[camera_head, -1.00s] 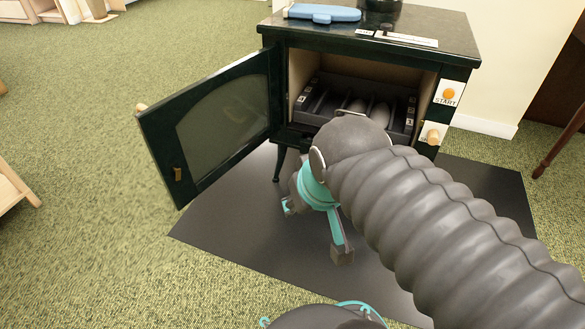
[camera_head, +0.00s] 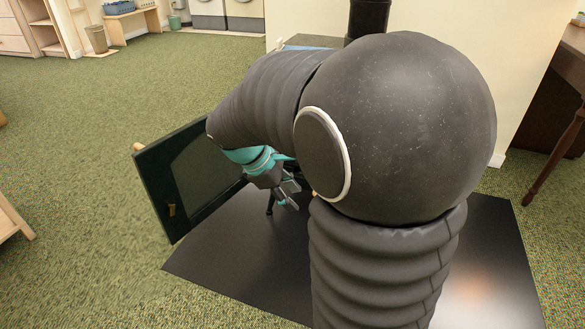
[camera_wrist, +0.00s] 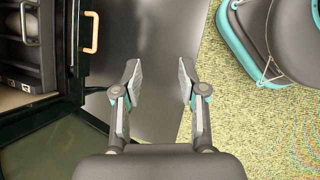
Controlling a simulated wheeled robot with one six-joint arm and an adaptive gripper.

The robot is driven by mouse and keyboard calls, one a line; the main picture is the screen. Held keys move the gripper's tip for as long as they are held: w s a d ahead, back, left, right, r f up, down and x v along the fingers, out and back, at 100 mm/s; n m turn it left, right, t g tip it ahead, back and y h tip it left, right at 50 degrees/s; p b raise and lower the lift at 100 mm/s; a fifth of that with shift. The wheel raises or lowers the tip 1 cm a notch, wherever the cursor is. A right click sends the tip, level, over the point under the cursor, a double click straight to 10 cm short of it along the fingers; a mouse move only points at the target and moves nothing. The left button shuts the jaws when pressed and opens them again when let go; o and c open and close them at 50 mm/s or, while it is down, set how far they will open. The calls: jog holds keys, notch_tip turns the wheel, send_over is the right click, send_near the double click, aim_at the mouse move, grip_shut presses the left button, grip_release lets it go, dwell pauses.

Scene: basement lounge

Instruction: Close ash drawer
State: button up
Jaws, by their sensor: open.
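The stove is mostly hidden behind my arm in the head view. Its glazed door (camera_head: 190,180) stands open to the left. In the wrist view, the open firebox is at the upper left, with a dark tray inside that has a pale handle (camera_wrist: 30,22). A brass handle (camera_wrist: 91,32) stands out from the stove's dark lower front, which looks like the ash drawer; I cannot tell how far it is out. My gripper (camera_wrist: 159,76) is open and empty, apart from the handle and to its right. It also shows low before the stove in the head view (camera_head: 288,192).
The open door's glass (camera_wrist: 45,148) fills the lower left of the wrist view, close to my gripper. A dark floor mat (camera_head: 225,250) lies under the stove, with green carpet (camera_head: 90,250) around it. A wooden table leg (camera_head: 555,155) stands at the right.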

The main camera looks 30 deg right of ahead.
jog(key=w+d+f+n+g+h+p, duration=0.2)
jog(key=w+d+f+n+g+h, duration=0.2)
jog(key=w+d+f+n+h, duration=0.55)
jog(key=w+d+f+n+t+h+p, duration=0.15)
jog(key=w+f+n, duration=0.25)
jog(key=f+n, duration=0.45)
jog(key=w+d+f+n+t+h+p, duration=0.1)
jog(key=w+d+f+n+t+h, duration=0.25)
jog(key=f, duration=0.85)
jog(key=shift+n+g+y, duration=0.45)
jog(key=shift+n+g, duration=0.15)
jog(key=shift+n, duration=0.35)
jog(key=d, duration=0.3)
jog(key=d+r, duration=0.1)
jog(key=d, duration=0.3)
jog(key=d+p, duration=0.1)
jog(key=d, duration=0.3)
jog(key=shift+s+d+r, duration=0.15)
jog(key=shift+d+r, duration=0.05)
grip_shut()
